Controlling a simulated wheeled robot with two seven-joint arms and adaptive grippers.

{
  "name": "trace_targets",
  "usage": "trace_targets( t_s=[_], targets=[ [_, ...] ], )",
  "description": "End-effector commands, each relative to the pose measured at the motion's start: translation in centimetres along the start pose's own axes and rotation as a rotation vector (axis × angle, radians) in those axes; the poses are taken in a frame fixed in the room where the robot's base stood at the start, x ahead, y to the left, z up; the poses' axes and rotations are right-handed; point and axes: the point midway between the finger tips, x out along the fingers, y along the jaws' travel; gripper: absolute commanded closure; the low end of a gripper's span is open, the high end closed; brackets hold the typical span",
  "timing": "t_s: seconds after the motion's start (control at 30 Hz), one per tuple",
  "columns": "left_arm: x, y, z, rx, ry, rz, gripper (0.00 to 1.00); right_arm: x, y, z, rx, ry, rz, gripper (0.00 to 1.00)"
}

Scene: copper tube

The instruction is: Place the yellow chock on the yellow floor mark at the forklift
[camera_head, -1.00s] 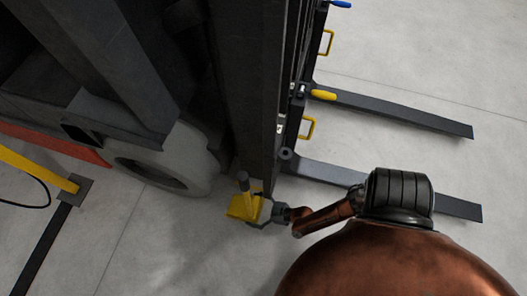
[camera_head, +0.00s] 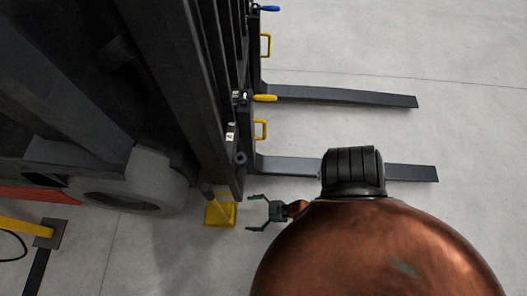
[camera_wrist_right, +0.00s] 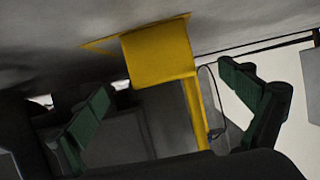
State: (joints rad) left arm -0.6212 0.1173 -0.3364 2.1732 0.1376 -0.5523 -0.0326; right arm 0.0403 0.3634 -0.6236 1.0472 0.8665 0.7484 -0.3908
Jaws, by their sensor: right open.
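The yellow chock (camera_head: 219,213) stands on the floor beside the forklift's front wheel, at the foot of the mast. A dark-tipped handle (camera_head: 207,190) rises from it. In the right wrist view, the chock (camera_wrist_right: 158,55) shows ahead between the green finger pads. A thin yellow outline of the floor mark (camera_wrist_right: 98,44) shows at its left side; the chock seems to cover or hide the rest. My right gripper (camera_head: 257,213) is open and empty, just right of the chock and apart from it. My left gripper is out of view.
The forklift's wheel (camera_head: 135,185) and mast (camera_head: 180,75) stand close on the left. Two dark forks (camera_head: 345,95) reach right above my arm. A yellow bar (camera_head: 22,226) on a foot plate is at far left. Bare floor lies below the chock.

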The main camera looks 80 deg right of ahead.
Motion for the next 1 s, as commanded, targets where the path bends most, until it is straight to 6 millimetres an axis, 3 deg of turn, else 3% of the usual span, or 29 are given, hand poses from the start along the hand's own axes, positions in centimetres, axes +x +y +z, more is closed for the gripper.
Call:
trace_targets(
  t_s=[0.13, 0.23, 0.3, 0.4, 0.5, 0.57, 0.8, 0.9, 1.0],
  targets=[
    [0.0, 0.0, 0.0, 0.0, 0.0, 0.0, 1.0, -0.1, -3.8, -1.3, 0.06, -0.004, -0.053, 0.03],
    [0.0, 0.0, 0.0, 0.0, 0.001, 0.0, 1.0, -0.4, -8.8, -4.1, 0.134, -0.006, -0.129, 0.03],
    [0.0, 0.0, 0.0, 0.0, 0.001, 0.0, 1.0, -0.8, -12.2, -7.3, 0.182, -0.004, -0.187, 0.03],
    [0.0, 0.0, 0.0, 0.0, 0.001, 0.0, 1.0, -1.7, -15.9, -12.7, 0.23, 0.0, -0.255, 0.03],
    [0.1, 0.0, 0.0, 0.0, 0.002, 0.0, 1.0, -3.7, -17.7, -17.2, 0.247, -0.031, -0.295, 0.03],
    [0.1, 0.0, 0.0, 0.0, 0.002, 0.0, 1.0, -6.0, -17.6, -17.5, 0.237, -0.117, -0.294, 0.03],
    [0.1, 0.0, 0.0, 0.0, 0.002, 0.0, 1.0, -14.3, -13.4, -12.8, 0.174, -0.484, -0.187, 0.03],
    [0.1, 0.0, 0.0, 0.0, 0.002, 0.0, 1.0, -16.3, -12.2, -11.8, 0.161, -0.561, -0.153, 0.03],
    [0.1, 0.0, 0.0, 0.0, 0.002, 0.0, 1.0, -17.0, -11.8, -11.5, 0.158, -0.588, -0.141, 0.03]
  ],
)
